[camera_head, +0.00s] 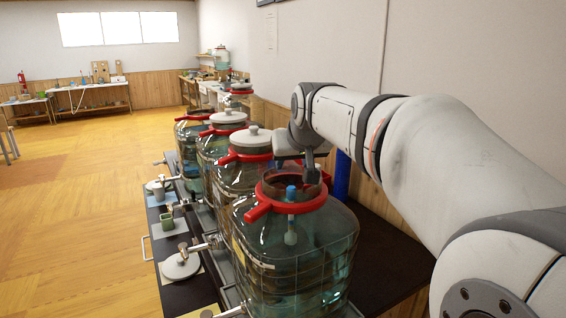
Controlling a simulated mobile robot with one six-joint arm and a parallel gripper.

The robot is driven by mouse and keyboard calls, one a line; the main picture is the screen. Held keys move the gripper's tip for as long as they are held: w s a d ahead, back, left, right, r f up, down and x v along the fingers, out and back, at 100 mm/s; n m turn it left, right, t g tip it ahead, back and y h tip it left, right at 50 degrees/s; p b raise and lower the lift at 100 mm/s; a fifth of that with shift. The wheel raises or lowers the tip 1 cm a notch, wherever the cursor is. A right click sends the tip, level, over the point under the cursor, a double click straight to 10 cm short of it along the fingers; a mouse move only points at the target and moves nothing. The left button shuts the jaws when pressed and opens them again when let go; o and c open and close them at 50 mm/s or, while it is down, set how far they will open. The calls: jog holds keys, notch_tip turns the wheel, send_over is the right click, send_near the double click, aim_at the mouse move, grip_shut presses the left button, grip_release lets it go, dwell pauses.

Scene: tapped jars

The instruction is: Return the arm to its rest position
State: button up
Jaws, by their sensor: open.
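My gripper (312,178) is at the end of my arm, which reaches in from the right. It hangs over the back of the red-collared mouth of the nearest glass jar (296,262). I see the gripper small and partly from behind; it is open, and nothing shows held in it. The jar has no lid on. A blue-topped piece (291,193) with a pale bulb below it stands in its mouth. I cannot tell whether the gripper touches the collar.
More jars with red collars stand in a row behind, two with white lids (251,137). Metal taps (197,246) stick out to the left. A wall runs along the right.

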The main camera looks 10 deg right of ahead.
jog(key=v, duration=0.6)
jog(key=shift+s+r, duration=0.1)
jog(key=shift+s, duration=0.1)
jog(key=s+f+g+p, duration=0.4)
jog(key=s+f+g, duration=0.2)
jog(key=s+f, duration=1.5)
jog(key=shift+s+a+f, duration=0.3)
jog(key=shift+s+f, duration=0.05)
jog(key=shift+f, duration=0.6)
jog(key=shift+c, duration=0.3)
jog(key=shift+c, duration=0.8)
